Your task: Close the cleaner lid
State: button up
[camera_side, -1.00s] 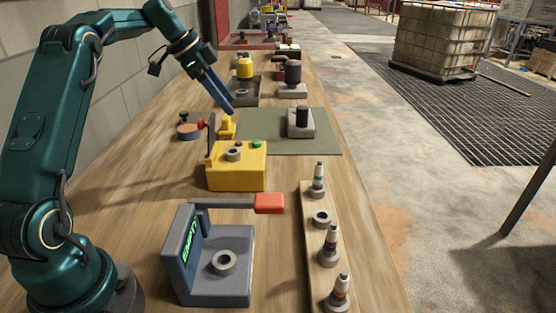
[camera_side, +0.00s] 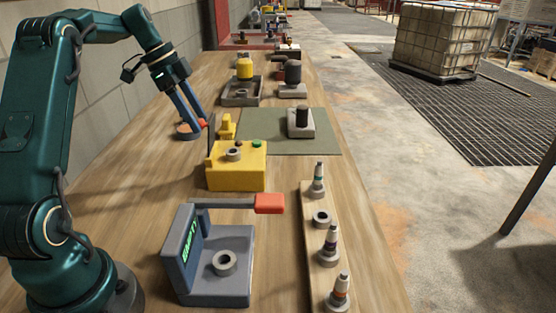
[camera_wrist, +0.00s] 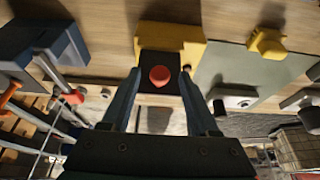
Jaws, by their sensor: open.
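The cleaner is a yellow box (camera_side: 237,174) with a grey ring and a green button on top. Its dark lid (camera_side: 211,138) stands upright at the box's left edge, with a red knob (camera_side: 203,124) on its outer face. My gripper (camera_side: 195,120) is at the lid's outer side, fingers pointing down close to the knob. In the wrist view the open fingers sit on either side of the red knob (camera_wrist: 160,76), with the dark lid behind it and the yellow box (camera_wrist: 168,30) beyond. I cannot tell whether a finger touches the knob.
A grey station (camera_side: 212,283) with a red-ended lever stands in front of the cleaner. A wooden rack (camera_side: 318,253) with several tools is at the right. A small yellow block (camera_side: 227,127) and a green mat (camera_side: 270,132) lie just behind the cleaner.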

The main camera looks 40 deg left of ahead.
jog(key=shift+d+f, duration=0.1)
jog(key=shift+f, duration=0.05)
grip_shut()
dwell(1.4)
